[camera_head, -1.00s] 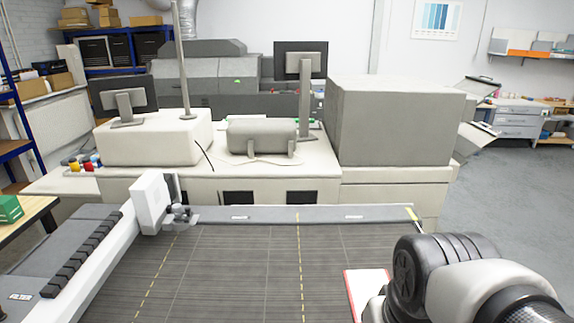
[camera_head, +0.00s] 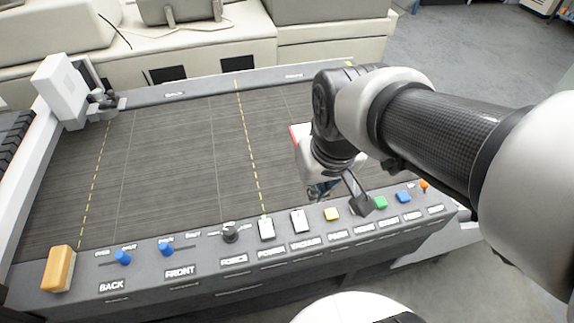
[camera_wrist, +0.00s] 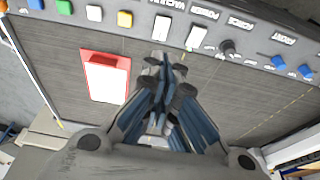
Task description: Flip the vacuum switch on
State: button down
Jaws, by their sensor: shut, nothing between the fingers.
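The vacuum switch (camera_head: 298,220) is a white rocker on the grey control panel (camera_head: 200,290), above the VACUUM label. It also shows in the wrist view (camera_wrist: 161,28), at the top middle. The similar power switch (camera_head: 266,228) is beside it, to its left in the head view and to its right in the wrist view (camera_wrist: 196,37). My gripper (camera_head: 322,192) hangs over the bed's front edge near the vacuum switch, partly hidden by my wrist. In the wrist view the gripper's fingers (camera_wrist: 163,66) are together and empty, apart from the switch.
The panel also holds a yellow button (camera_head: 331,214), a green button (camera_head: 380,202), a blue button (camera_head: 403,196), a dark knob (camera_head: 230,233) and two blue levers. An orange block (camera_head: 59,268) sits at its left end.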

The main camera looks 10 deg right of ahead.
jog(key=g, duration=0.1)
send_near(297, 211)
jog(key=f+b, duration=0.2)
jog(key=w+f+b, duration=0.1)
jog(key=f+b, duration=0.3)
jog(key=shift+w+f, duration=0.35)
jog(key=shift+g+p, duration=0.3)
jog(key=shift+p, duration=0.05)
jog(key=g+p, duration=0.1)
jog(key=f+g+p, duration=0.1)
jog(key=p, duration=0.1)
jog(key=shift+w, duration=0.35)
jog(key=shift+f+p, duration=0.35)
jog(key=shift+p, duration=0.05)
jog(key=shift+f, duration=0.1)
jog(key=shift+s, duration=0.1)
